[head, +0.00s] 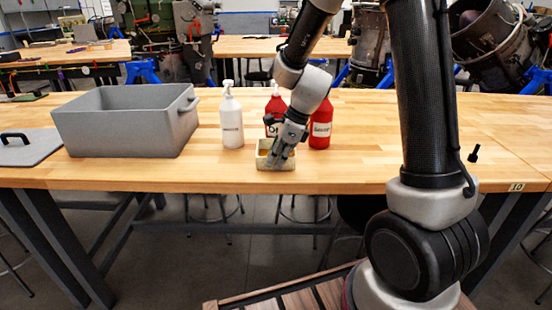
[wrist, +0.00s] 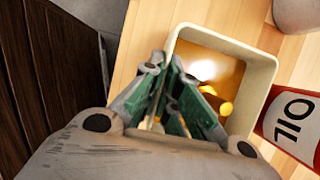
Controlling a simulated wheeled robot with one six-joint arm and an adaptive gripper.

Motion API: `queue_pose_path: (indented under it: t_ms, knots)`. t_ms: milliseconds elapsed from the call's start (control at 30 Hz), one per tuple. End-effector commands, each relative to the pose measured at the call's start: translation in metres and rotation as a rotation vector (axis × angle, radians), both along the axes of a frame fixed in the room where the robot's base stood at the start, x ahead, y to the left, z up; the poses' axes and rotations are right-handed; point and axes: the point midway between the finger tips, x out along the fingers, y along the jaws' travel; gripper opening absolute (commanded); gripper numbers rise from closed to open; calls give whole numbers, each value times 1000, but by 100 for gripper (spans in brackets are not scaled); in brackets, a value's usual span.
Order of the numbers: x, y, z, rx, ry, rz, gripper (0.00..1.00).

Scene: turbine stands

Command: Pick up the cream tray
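The cream tray (head: 262,163) is a small open box near the front edge of the wooden table, and appears to rest on it. In the wrist view the cream tray (wrist: 262,85) shows an amber inside with bright yellow-orange spots; I cannot tell if these are contents or reflections. My gripper (head: 278,158) points down at the tray. In the wrist view my gripper (wrist: 166,65) has its fingertips close together on either side of the tray's left wall, one inside and one outside. It looks shut on that wall. The fingers hide part of the wall.
Two red bottles (head: 320,128) stand just behind the tray, and a white pump bottle (head: 232,122) stands to its left. A large grey bin (head: 125,130) and a grey lid (head: 28,148) are farther left.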

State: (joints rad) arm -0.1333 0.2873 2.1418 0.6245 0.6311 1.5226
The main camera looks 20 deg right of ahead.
Motion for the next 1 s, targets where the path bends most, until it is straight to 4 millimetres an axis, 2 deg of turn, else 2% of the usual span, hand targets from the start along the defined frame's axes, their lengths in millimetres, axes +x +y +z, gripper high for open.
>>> queue_pose_path:
  t_ms: [167,367,1000]
  knots:
    - [0,0,7,1,-2,1,0]
    - [1,0,34,0,-5,1,0]
    - [1,0,188,0,-6,1,0]
